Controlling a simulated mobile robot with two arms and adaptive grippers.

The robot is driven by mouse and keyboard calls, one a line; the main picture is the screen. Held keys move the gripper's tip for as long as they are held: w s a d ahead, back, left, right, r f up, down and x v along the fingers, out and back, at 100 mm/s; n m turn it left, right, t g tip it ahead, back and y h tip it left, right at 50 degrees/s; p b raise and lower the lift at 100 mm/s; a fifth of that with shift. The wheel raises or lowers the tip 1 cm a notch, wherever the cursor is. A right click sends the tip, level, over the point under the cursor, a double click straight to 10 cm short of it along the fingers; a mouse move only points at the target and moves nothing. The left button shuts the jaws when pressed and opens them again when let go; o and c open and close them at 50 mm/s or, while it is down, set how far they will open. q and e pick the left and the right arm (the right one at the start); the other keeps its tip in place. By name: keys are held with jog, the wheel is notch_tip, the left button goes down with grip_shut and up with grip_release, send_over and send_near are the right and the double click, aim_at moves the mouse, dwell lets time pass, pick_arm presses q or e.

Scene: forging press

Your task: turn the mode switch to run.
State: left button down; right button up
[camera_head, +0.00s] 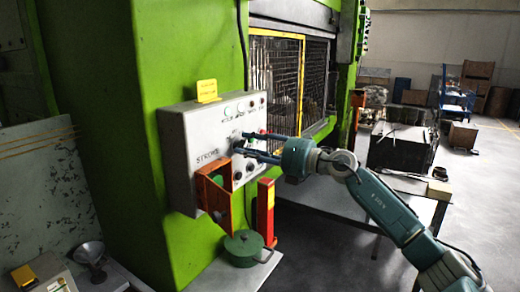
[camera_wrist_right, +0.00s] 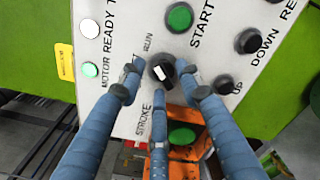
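The mode switch is a black round knob (camera_wrist_right: 161,70) with a white mark, on the pale control panel (camera_head: 178,150). In the right wrist view the word RUN is printed above it and STROKE below left. I cannot tell which word the mark points at. My right gripper (camera_wrist_right: 163,84) has its blue fingers spread around the knob, with small gaps seeming to show on both sides. In the head view the right gripper (camera_head: 242,143) reaches the panel from the right and hides the knob. My left gripper is not in view.
Near the knob are a green START button (camera_wrist_right: 180,17), a lit green MOTOR READY lamp (camera_wrist_right: 90,70) and black UP (camera_wrist_right: 222,84) and DOWN (camera_wrist_right: 247,41) buttons. A green lidded pot (camera_head: 243,248) stands lower down.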

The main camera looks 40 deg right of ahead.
jog(key=v, duration=1.2)
dwell(0.4)
